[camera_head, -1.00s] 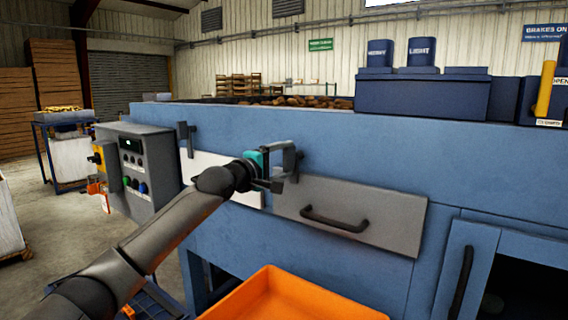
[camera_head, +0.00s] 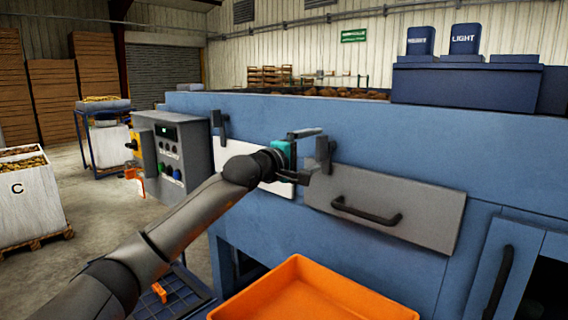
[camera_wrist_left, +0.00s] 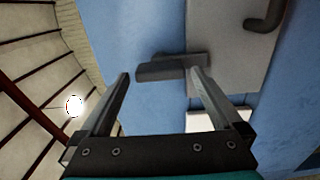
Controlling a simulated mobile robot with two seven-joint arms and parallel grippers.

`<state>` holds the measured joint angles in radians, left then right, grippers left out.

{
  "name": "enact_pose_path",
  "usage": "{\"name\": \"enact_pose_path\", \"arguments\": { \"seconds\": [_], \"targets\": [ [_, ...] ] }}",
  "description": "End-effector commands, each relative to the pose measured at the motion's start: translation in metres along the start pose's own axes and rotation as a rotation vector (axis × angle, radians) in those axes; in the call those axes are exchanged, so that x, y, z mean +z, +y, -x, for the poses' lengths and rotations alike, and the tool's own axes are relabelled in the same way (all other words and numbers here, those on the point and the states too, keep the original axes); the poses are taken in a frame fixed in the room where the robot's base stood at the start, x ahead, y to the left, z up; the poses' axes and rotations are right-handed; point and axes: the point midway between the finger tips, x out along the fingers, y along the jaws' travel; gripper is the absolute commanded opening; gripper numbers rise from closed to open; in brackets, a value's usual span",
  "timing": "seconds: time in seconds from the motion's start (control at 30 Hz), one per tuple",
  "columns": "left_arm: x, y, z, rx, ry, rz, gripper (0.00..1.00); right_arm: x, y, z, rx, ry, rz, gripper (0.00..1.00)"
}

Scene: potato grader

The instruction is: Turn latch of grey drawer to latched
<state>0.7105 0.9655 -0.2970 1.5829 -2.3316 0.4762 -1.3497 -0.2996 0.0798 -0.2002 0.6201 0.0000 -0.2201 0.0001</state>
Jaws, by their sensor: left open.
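The grey drawer (camera_head: 425,208) sits shut in the blue machine front, with a black bar handle (camera_head: 366,211). Its dark latch (camera_head: 323,152) stands roughly upright at the drawer's upper left corner. My left gripper (camera_head: 312,155) is open at the latch, one finger above and one lower. In the left wrist view, the latch (camera_wrist_left: 160,69) lies across the gap at the fingertips of the left gripper (camera_wrist_left: 160,73). I cannot tell whether the fingers touch it. The grey drawer also shows there at the top (camera_wrist_left: 225,30). My right gripper is not in view.
A white drawer panel (camera_head: 228,155) with its own dark latch (camera_head: 219,124) is left of the grey drawer. A control box (camera_head: 180,150) stands further left. An orange tray (camera_head: 310,290) is below the drawer. A blue door with a handle (camera_head: 498,280) is at right.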

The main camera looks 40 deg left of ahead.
Motion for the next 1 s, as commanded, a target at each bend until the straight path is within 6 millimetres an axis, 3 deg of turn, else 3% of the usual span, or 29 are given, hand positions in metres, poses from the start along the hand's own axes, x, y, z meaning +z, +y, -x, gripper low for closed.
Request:
{"name": "enact_pose_path", "arguments": {
  "seconds": [0.4,1.0],
  "targets": [
    [0.001,-0.004,0.060,-0.004,-0.001,-0.006,1.00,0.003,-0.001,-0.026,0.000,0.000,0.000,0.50],
    [0.001,-0.004,0.114,-0.004,-0.001,-0.001,1.00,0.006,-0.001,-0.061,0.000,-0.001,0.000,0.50]
  ]
}}
